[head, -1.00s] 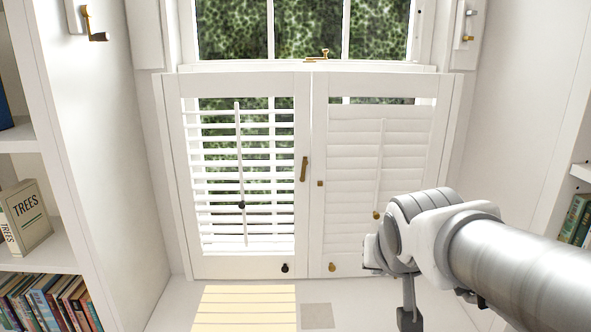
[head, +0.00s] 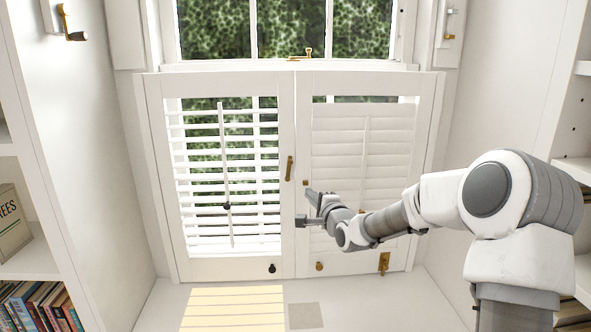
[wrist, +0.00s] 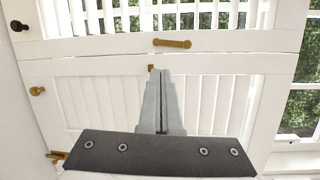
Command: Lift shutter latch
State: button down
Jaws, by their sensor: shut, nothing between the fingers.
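The shutter latch (head: 289,168) is a short brass bar on the inner stile of the left shutter panel. It stands nearly upright in the head view; in the sideways wrist view the latch (wrist: 172,43) lies across the stile. A small brass catch (head: 306,183) sits on the right panel, and the wrist view also shows it (wrist: 150,68), partly hidden by my fingertips. My gripper (wrist: 163,74) is shut and empty. In the head view my gripper (head: 302,221) is in front of the right panel's inner edge, below the latch. I see no contact with the latch.
The left panel's slats (head: 225,180) are open; the right panel's slats (head: 360,140) are closed. Knobs (head: 272,268) and a brass bolt (head: 384,262) sit low on the panels. Bookshelves (head: 30,262) flank the alcove. A brass fastener (head: 303,55) is above the shutters.

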aim_at(290, 165)
jog(key=w+m, duration=0.1)
jog(key=w, duration=0.3)
jog(key=w+r+m+t+p, duration=0.1)
jog(key=w+m, duration=0.1)
jog(key=w, duration=0.2)
jog(key=w+d+m+t, duration=0.1)
jog(key=w, duration=0.3)
jog(key=shift+w+r+m, duration=0.15)
jog(key=shift+r+m, duration=0.05)
jog(key=shift+m, duration=0.2)
jog(key=shift+a+r+p, duration=0.2)
jog(key=shift+a+r, duration=0.15)
jog(key=shift+a, duration=0.25)
jog(key=shift+a+r+p, duration=0.2)
jog(key=shift+a+r, duration=0.15)
jog(key=shift+a, duration=0.25)
jog(key=shift+a+r, duration=0.3)
jog(key=shift+a, duration=0.25)
jog(key=a+n+b, duration=0.1)
jog(key=n+b, duration=0.1)
jog(key=shift+b, duration=0.3)
jog(key=shift+a+r+n+g+b, duration=0.3)
jog(key=shift+a+n+b, duration=0.2)
jog(key=shift+n, duration=0.5)
